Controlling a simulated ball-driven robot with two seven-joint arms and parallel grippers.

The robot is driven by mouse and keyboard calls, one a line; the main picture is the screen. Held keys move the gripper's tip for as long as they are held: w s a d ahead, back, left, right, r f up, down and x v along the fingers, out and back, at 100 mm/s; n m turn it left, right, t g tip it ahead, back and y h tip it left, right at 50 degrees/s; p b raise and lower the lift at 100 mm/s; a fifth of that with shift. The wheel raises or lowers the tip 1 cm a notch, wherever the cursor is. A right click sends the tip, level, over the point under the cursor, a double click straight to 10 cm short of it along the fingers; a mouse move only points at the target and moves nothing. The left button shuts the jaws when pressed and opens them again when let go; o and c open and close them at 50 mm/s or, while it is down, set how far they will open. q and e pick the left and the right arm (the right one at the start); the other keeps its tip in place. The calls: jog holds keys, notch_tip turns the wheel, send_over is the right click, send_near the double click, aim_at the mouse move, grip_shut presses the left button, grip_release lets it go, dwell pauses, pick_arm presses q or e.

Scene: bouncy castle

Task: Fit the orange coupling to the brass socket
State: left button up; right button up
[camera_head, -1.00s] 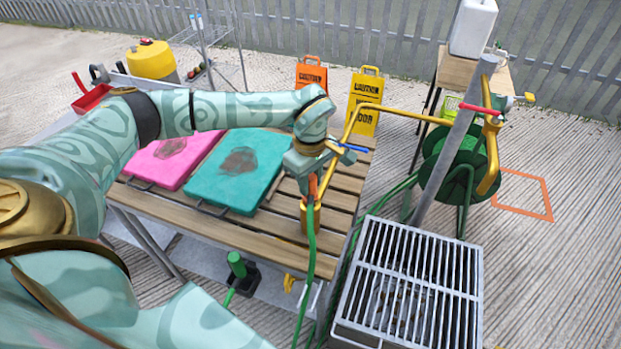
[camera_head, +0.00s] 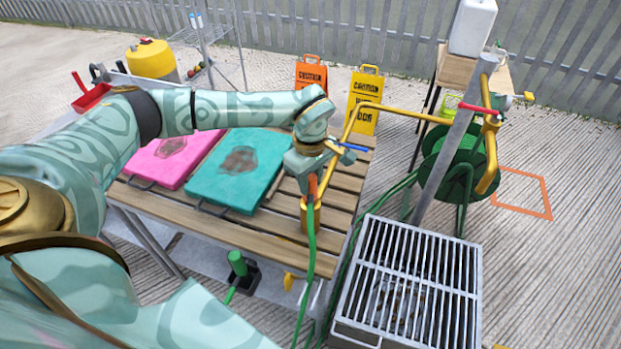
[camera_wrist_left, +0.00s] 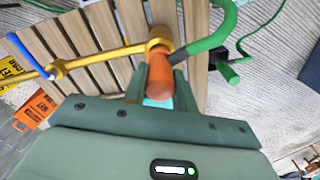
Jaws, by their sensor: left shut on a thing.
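The orange coupling (camera_head: 312,185) is held by my left gripper (camera_head: 311,177), with a green hose (camera_head: 311,240) running down from it. In the left wrist view the orange coupling (camera_wrist_left: 160,90) sits between the green fingers, and a dark elbow joins it to the hose (camera_wrist_left: 212,38). In the wrist view the brass socket (camera_wrist_left: 158,47) is just beyond the coupling. The gripper and coupling partly hide the mouth, so I cannot tell whether they are fitted together. My right gripper is not in view.
The slatted wooden table (camera_head: 215,235) carries a teal pad (camera_head: 215,190) and a pink pad (camera_head: 160,170). A brass pipe (camera_head: 400,115) with a blue lever (camera_head: 354,147) runs to a slanted grey post (camera_head: 450,150). A barred metal grate (camera_head: 405,285) stands at right.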

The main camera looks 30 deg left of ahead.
pick_arm(q)
jog(key=shift+f+b, duration=0.6)
jog(key=shift+f, duration=0.65)
dwell(0.4)
jog(key=o, duration=1)
jog(key=shift+r, duration=0.1)
